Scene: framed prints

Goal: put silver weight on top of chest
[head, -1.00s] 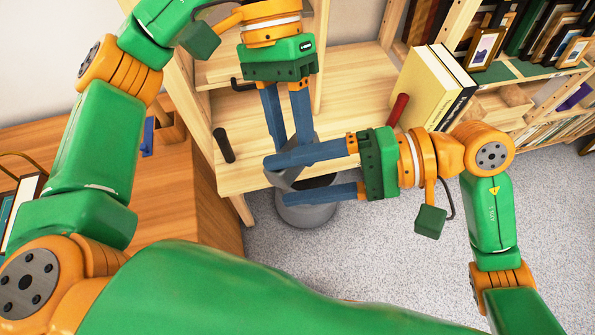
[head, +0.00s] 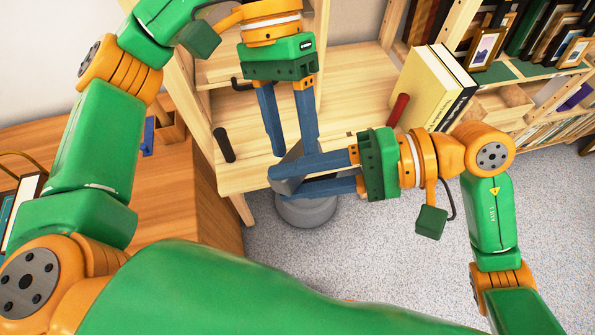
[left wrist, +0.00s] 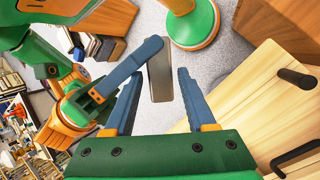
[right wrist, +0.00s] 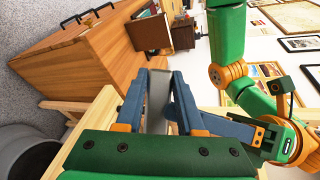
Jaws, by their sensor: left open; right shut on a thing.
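The silver weight (head: 287,168) is a grey slab, partly hidden by fingers in the head view. My right gripper (head: 290,178) is shut on it. The weight also shows between the right fingers in the right wrist view (right wrist: 157,98). My left gripper (head: 294,146) is open just above and behind it. In the left wrist view the weight (left wrist: 160,78) stands between the spread left fingers, apart from the finger at right; contact at left is unclear. What appears to be the chest, a brown wooden piece (head: 185,205), is at left in the head view.
A grey bin (head: 306,210) stands on the floor below the grippers. A pale wooden bench (head: 350,95) with a dark peg (head: 224,145), a red handle (head: 398,110) and thick books (head: 432,85) lies behind. Carpet (head: 400,265) is open at right.

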